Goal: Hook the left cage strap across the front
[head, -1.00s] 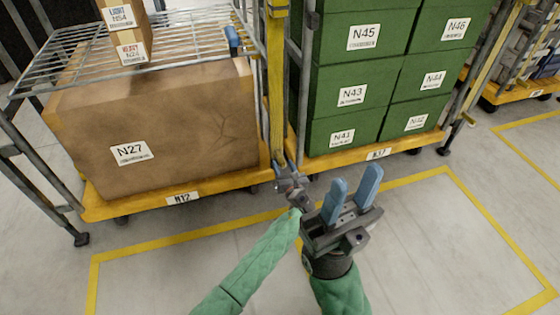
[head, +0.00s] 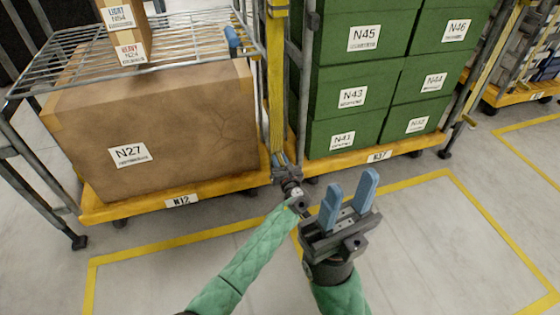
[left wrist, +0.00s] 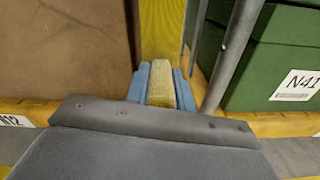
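The yellow strap (head: 276,85) hangs down along the post between two roll cages. The left cage (head: 235,183), labelled N12, holds a large brown box (head: 150,120) marked N27, and its front has no strap across it. My left gripper (head: 279,160) is at the strap's lower end. In the left wrist view, its blue fingers (left wrist: 160,88) press both sides of the strap's pale yellow end (left wrist: 161,82). My right gripper (head: 350,200) is open and empty, fingers upward, over the floor in front of the right cage.
The right cage (head: 400,148), labelled N37, holds stacked green boxes (head: 352,95). A wire shelf (head: 75,72) above the brown box carries small cartons (head: 122,45). A blue piece (head: 233,40) sits at the shelf's right edge. Floor in front, marked with yellow lines, is clear.

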